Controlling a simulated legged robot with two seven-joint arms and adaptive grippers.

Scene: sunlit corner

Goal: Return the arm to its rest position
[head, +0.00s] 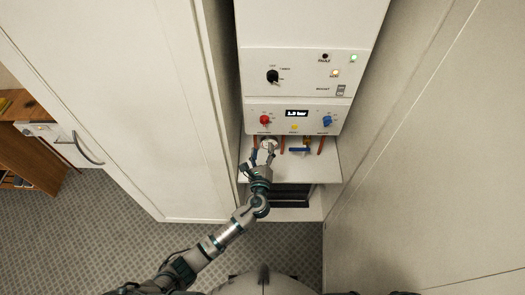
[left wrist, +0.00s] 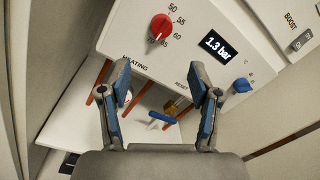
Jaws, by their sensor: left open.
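My left arm (head: 228,232) reaches from the lower left up to the boiler in the head view. My left gripper (head: 264,152) is open just below the boiler's control panel (head: 279,117), near the pipes. In the left wrist view the two blue-padded fingers (left wrist: 163,90) stand apart with nothing between them. Beyond them are a blue-handled valve (left wrist: 162,117) and copper pipes (left wrist: 140,95). A round white part (head: 268,143) sits by the fingertips, partly hidden. My right gripper is not in view.
The panel carries a red knob (head: 265,120), a blue knob (head: 327,120) and a display (head: 296,113) reading about 1.3 bar in the wrist view. Tall pale cabinet walls (head: 150,110) flank the boiler closely. Patterned floor (head: 110,235) is clear at the lower left.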

